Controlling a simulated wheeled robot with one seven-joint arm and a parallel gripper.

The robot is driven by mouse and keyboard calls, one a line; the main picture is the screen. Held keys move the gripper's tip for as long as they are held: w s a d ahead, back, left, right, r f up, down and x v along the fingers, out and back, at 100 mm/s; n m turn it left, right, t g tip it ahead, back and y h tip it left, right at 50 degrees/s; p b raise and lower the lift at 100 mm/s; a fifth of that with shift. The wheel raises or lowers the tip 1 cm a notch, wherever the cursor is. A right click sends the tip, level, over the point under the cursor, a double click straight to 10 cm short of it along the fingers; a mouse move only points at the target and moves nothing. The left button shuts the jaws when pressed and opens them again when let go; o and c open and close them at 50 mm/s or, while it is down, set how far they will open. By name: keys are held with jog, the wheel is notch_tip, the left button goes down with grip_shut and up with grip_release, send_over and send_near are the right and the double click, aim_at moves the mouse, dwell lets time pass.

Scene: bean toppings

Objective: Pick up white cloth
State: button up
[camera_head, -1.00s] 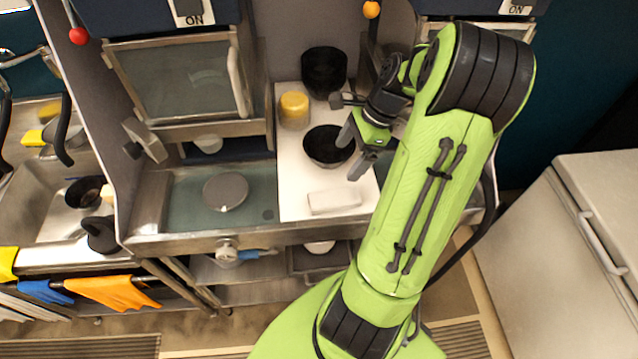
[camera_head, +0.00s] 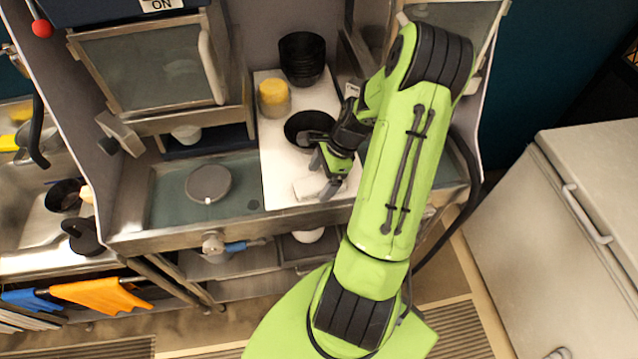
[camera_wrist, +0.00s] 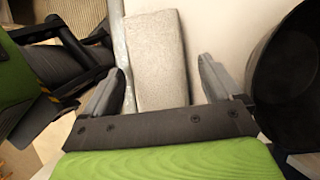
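The white cloth (camera_head: 307,187) is a pale, folded rectangular block lying near the front edge of the white board (camera_head: 275,165). In the wrist view the cloth (camera_wrist: 155,60) lies ahead of my gripper, its near end between the two fingers as seen from there. My gripper (camera_head: 323,178) is open over the right part of the cloth and partly hides it in the head view. In the wrist view my gripper (camera_wrist: 158,88) has its fingers spread wide, with no grasp on the cloth. I cannot tell whether a finger touches it.
A black bowl (camera_head: 300,126) sits just behind the cloth and shows close to the right finger in the wrist view (camera_wrist: 290,75). A yellow cup (camera_head: 273,98) and stacked black bowls (camera_head: 302,58) stand farther back. A grey round lid (camera_head: 208,183) lies left.

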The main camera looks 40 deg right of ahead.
aim_at(321, 181)
jog(key=c, duration=1)
jog(key=shift+r, duration=0.15)
notch_tip(321, 181, up, 10)
jog(key=shift+f+p, duration=0.1)
jog(key=shift+p, duration=0.35)
